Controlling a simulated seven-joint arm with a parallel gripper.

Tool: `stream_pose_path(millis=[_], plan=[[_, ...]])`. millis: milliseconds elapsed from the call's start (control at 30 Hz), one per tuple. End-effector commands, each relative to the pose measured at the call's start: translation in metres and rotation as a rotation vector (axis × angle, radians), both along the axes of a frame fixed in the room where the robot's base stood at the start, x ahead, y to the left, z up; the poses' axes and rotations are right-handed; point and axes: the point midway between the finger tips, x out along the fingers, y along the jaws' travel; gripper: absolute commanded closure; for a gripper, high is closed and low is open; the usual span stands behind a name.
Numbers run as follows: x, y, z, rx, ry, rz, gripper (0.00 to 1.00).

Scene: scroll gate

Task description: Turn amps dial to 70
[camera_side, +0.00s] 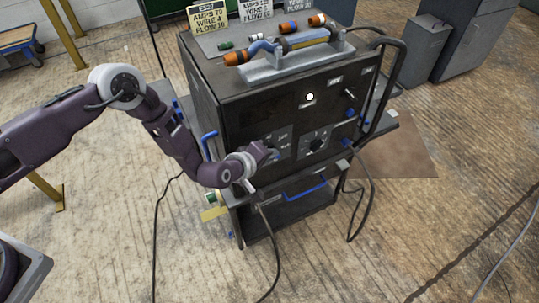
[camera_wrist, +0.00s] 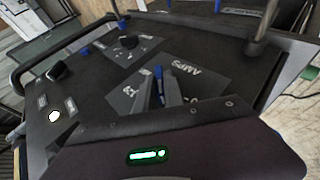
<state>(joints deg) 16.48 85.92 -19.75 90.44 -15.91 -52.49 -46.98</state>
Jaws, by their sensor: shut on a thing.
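A black welding machine (camera_side: 310,105) stands upright on a cart, with dials on its front panel. The amps dial plate (camera_wrist: 192,72) shows the word AMPS and a few marks in the wrist view. My gripper (camera_side: 271,153) is at the left dial on the panel in the side view. In the wrist view my gripper (camera_wrist: 162,86) is shut at the middle of the AMPS plate, around the dial knob. The fingers hide most of the knob, and its pointer setting cannot be read. A card (camera_side: 208,16) on top of the machine reads AMPS 70.
A second dial (camera_side: 317,144) sits right of the gripped one and also shows in the wrist view (camera_wrist: 130,42). A toggle (camera_side: 350,94) and a lit white lamp (camera_side: 310,97) are above. Cables hang at the right. A torch rack (camera_side: 297,62) is on top.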

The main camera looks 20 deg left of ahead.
Motion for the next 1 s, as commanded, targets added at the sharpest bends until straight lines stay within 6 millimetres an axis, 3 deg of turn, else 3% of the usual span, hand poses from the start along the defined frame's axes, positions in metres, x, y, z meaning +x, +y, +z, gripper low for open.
stream_pose_path(millis=[367, 400, 500, 800, 1000], plan=[[0.002, 0.003, 0.0, 0.0, -0.005, 0.007, 1.0], [0.002, 0.003, 0.0, 0.0, -0.005, 0.007, 0.82], [0.002, 0.003, 0.0, 0.0, -0.004, 0.006, 0.66], [-0.001, 0.002, 0.001, -0.001, -0.003, 0.003, 0.66], [-0.028, 0.01, 0.023, 0.0, -0.002, 0.002, 0.66]])
